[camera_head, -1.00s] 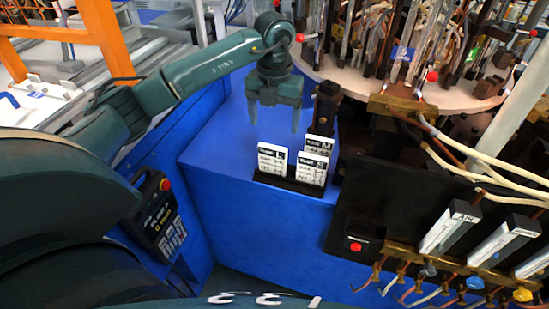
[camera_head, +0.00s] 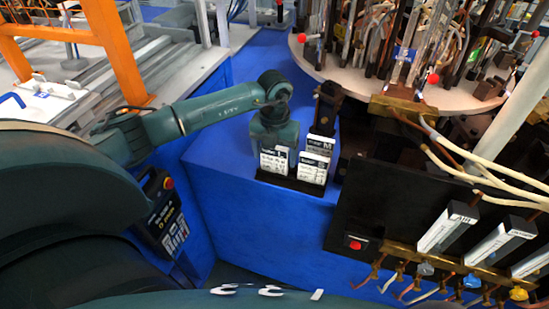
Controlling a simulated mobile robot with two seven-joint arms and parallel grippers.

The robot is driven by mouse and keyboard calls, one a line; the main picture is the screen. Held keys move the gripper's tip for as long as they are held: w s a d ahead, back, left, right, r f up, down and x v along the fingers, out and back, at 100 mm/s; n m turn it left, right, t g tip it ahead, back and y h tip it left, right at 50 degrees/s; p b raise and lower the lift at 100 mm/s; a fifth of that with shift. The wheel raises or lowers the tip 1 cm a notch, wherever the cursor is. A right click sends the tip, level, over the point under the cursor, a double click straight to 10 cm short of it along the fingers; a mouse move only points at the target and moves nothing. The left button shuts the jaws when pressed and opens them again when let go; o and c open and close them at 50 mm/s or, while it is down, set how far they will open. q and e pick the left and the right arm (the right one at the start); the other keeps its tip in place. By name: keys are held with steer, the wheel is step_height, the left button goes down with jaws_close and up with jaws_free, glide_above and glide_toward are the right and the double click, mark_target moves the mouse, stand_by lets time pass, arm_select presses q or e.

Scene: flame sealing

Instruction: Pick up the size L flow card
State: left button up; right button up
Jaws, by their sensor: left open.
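The size L flow card (camera_head: 272,165) is a small white card with a black header, upright at the left of the black card holder (camera_head: 290,184). The size M card (camera_head: 320,143) stands at the back right, and another card (camera_head: 313,169), whose letter is hard to read, stands at the front right. My left gripper (camera_head: 276,150) points down at the L card, open, with its fingers at the card's upper part. The gripper partly covers the card's top. I cannot tell whether the fingers touch it. My right gripper is not in view.
The holder stands near the front edge of a blue cabinet top (camera_head: 215,150). A black clamp-like post (camera_head: 327,105) rises just behind the cards. A dark panel with a red button (camera_head: 355,245) and flow tubes (camera_head: 447,228) lies to the right. A round table (camera_head: 400,85) with burners is behind.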

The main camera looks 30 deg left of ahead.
arm_select(q)
steer(key=c, duration=0.8)
